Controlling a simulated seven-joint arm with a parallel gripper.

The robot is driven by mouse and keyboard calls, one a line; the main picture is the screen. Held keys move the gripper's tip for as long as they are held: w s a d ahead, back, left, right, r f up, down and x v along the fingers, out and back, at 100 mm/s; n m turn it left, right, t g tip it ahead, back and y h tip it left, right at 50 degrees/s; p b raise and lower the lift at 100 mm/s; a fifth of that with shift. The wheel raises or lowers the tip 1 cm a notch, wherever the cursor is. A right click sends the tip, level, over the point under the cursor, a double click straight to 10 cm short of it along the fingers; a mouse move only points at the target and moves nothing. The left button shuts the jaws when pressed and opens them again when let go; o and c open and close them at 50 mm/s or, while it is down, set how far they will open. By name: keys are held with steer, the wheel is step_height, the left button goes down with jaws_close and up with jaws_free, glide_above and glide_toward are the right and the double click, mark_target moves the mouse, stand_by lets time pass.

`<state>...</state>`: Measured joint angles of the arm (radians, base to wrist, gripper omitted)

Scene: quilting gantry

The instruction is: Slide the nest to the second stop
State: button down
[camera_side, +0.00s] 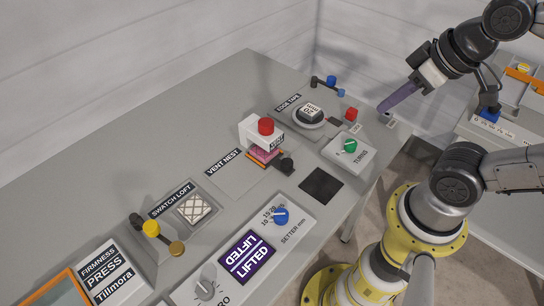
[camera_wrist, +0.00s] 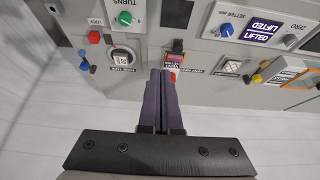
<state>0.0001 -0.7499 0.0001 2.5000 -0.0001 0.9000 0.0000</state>
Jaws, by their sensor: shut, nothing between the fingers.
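The vent nest (camera_side: 264,155) is a small pink and orange tray on the grey bench, partly hidden under a white block with a red knob (camera_side: 265,126). A black knob (camera_side: 287,165) sticks out at its right end. The "VENT NEST" label (camera_side: 224,163) lies to its left. In the wrist view the nest (camera_wrist: 175,59) shows just beyond my fingers. My gripper (camera_side: 381,109) is shut and empty, with long purple fingers, raised at the bench's right end, apart from the nest. In the wrist view the fingertips (camera_wrist: 161,72) are together. Stop marks cannot be made out.
A blue setter knob (camera_side: 281,215) and a "LIFTED" display (camera_side: 248,257) are nearer the front. A black square (camera_side: 321,187) lies flat at the front edge.

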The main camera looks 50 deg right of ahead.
steer(key=c, duration=1.4)
jaws_free()
steer(key=o, duration=0.7)
steer(key=w, duration=0.1)
steer(key=w+r, duration=0.2)
steer(key=w, duration=0.1)
steer(key=shift+a, duration=0.2)
steer(key=shift+o, duration=1)
steer(key=w+a+f+n+g, duration=0.1)
steer(key=w, duration=0.6)
steer(key=shift+a+f+g, duration=0.3)
steer(key=shift+a+g, duration=0.05)
steer(key=shift+g, duration=0.05)
steer(key=n+g, duration=0.2)
steer(key=g, duration=0.2)
glide_above(287, 162)
step_height(287, 162, down, 11)
step_height(287, 162, down, 14)
steer(key=shift+r, duration=0.2)
jaws_close()
